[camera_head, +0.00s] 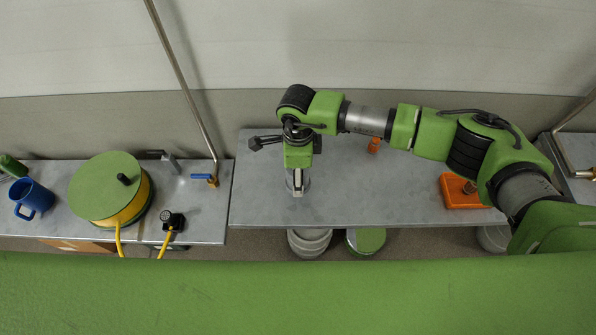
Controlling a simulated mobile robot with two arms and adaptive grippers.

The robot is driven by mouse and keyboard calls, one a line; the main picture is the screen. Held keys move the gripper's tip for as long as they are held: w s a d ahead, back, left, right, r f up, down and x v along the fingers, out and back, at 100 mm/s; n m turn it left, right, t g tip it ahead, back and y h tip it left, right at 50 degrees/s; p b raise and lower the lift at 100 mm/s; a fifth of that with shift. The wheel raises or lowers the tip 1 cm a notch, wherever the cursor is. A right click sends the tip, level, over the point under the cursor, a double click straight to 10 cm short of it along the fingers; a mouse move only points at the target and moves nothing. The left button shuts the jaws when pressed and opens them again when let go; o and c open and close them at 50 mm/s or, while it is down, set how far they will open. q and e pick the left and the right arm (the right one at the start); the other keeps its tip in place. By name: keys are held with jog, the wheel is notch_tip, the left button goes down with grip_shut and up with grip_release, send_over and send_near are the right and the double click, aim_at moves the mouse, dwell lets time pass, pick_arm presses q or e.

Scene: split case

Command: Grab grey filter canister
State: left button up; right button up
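My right arm reaches in from the right, over the middle table (400,205). Its wrist hangs over the table's left part. My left gripper is not in view.
Grey round containers (310,243) and a green-topped one (367,241) sit below the table's front edge. The left bench holds a green-topped yellow drum (105,185) and blue mug (31,198).

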jog(key=shift+f, duration=0.25)
jog(key=c, duration=1.2)
jog(key=shift+c, duration=0.2)
jog(key=shift+r, duration=0.15)
